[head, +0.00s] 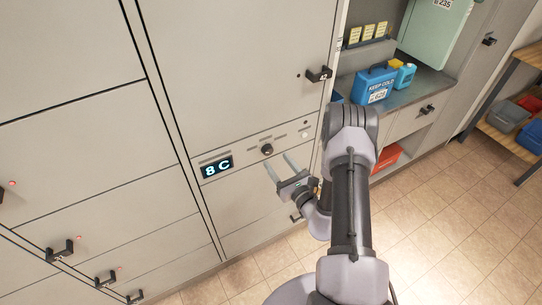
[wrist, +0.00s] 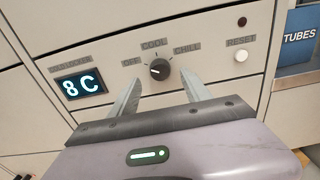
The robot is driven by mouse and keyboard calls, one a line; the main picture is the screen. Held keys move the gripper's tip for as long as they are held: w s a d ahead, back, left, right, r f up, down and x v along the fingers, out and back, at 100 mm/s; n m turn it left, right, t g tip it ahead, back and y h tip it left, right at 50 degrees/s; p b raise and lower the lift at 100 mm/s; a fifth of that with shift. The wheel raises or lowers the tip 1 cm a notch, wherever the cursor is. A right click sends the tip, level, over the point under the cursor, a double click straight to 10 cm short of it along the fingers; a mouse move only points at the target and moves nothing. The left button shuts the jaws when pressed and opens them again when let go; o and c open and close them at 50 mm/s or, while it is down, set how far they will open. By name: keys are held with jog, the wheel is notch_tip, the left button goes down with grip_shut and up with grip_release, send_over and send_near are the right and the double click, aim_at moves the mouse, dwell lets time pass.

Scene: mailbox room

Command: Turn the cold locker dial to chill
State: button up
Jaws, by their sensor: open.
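The cold locker dial (wrist: 159,69) is a dark round knob on the locker's panel, with OFF to its left, COOL above and CHILL to its right. Its light pointer mark faces left, towards OFF. The dial also shows in the head view (head: 266,149). The display (wrist: 81,86) beside it reads 8 C. My gripper (wrist: 160,93) is open and empty, its two fingers apart on either side below the dial. In the head view my gripper (head: 279,167) is just below and right of the dial; I cannot tell the exact gap.
A RESET button (wrist: 240,56) and a small dark lamp (wrist: 242,22) are right of the dial. The locker door handle (head: 319,74) sticks out above. A blue KEEP COLD box (head: 374,84) stands on the counter at right. Tiled floor (head: 440,215) is open at right.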

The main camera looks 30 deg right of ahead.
aim_at(269, 152)
jog(key=w, duration=0.4)
jog(key=shift+w+a, duration=0.15)
jog(key=shift+w, duration=0.25)
jog(key=shift+c, duration=0.3)
grip_shut()
